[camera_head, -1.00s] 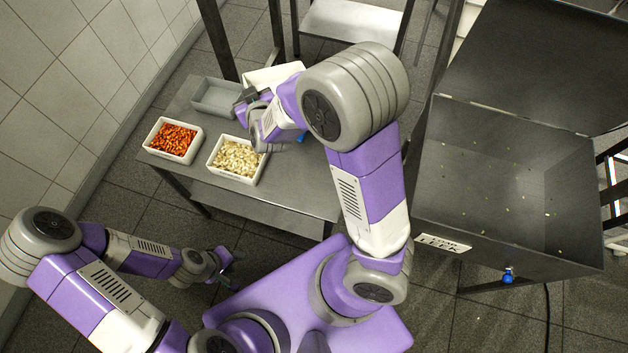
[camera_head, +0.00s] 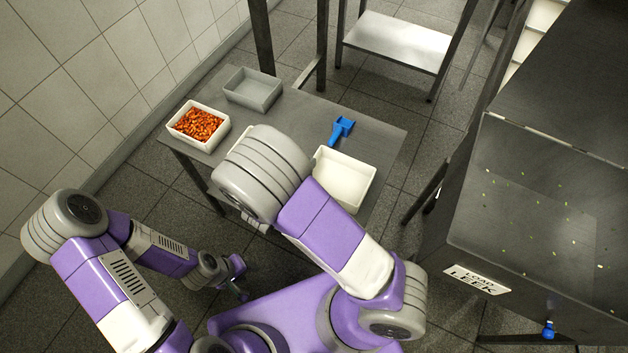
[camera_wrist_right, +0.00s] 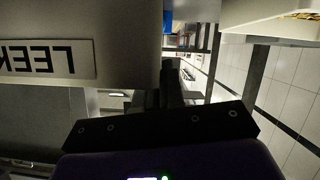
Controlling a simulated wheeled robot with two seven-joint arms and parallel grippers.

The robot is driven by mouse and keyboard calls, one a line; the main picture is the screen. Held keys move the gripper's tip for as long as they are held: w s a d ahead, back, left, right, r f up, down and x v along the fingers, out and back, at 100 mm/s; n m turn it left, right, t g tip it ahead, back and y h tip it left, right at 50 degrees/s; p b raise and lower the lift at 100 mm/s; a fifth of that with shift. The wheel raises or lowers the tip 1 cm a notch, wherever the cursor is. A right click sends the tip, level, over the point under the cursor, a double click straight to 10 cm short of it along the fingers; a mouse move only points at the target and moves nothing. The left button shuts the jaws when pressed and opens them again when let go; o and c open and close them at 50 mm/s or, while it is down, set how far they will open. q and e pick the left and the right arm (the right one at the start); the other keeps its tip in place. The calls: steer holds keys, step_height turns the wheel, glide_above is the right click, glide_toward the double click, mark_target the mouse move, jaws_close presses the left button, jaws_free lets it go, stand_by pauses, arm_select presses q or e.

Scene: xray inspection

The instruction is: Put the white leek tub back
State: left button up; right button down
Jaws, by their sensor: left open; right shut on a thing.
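The white leek tub (camera_head: 345,180) looks empty in the head view, at the front right of the table; whether it touches the table I cannot tell. In the right wrist view the tub (camera_wrist_right: 110,20) fills the upper left, its LEEK label upside down. My right gripper (camera_wrist_right: 172,75) is shut on this tub at its side; in the head view my right arm hides the gripper and the tub's left edge. My left gripper (camera_head: 240,291) is open and empty, low in front of the table, far from the tub.
On the table (camera_head: 295,112) are a carrot tub (camera_head: 199,124), a grey tub (camera_head: 253,89) and a blue scoop (camera_head: 342,130). Another white tub (camera_head: 238,141) is mostly behind my right arm. A metal hopper (camera_head: 500,240) labelled LOAD LEEK, holding scattered bits, stands right.

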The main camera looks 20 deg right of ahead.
step_height(320, 180, down, 5)
steer(key=shift+f+b, duration=0.15)
steer(key=shift+b, duration=0.85)
steer(key=c, duration=1.2)
jaws_free()
steer(key=shift+c, duration=0.2)
